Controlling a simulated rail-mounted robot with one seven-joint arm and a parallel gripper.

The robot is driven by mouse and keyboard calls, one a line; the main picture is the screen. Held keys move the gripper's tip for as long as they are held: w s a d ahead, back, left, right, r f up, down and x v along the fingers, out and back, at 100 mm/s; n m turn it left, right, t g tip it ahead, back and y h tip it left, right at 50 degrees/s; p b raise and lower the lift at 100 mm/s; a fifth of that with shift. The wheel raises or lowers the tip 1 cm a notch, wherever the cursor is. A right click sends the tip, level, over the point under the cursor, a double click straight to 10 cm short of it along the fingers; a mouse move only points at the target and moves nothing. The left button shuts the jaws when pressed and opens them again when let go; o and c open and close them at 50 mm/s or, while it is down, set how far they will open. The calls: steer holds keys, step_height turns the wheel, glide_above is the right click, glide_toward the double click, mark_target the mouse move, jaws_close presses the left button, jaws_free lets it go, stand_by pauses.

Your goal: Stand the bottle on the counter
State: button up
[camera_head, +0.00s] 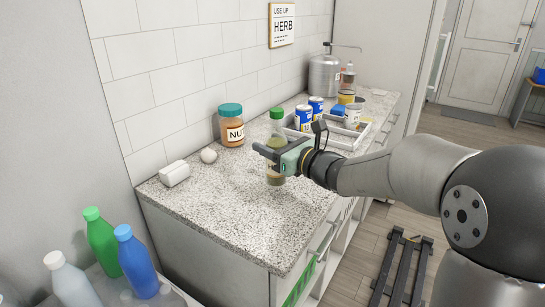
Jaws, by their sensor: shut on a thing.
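A clear bottle with a green cap (277,114) and yellowish contents stands upright in my gripper (270,156). My gripper reaches in from the right and is shut on the bottle's middle, hiding part of its body. The bottle's lower end shows below the fingers, over the speckled counter (235,207). I cannot tell whether its base touches the counter or hangs slightly above it.
A nut jar (231,125), a round white item (208,155) and a white block (174,173) sit near the wall. A grey tray (346,143) with cans lies behind my gripper. The counter's front part is clear. Several bottles (134,260) stand at lower left.

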steer(key=shift+w+f, duration=0.3)
steer(key=shift+f, duration=1.5)
steer(key=shift+f+b, duration=0.1)
steer(key=shift+b, duration=0.3)
steer(key=shift+f, duration=0.2)
steer(key=o, duration=1.4)
steer(key=shift+r, duration=0.2)
steer(key=shift+d+r, duration=0.1)
steer(key=shift+d, duration=0.1)
steer(key=v, duration=1.1)
steer(key=shift+s+d, duration=0.25)
steer(key=shift+s, duration=0.1)
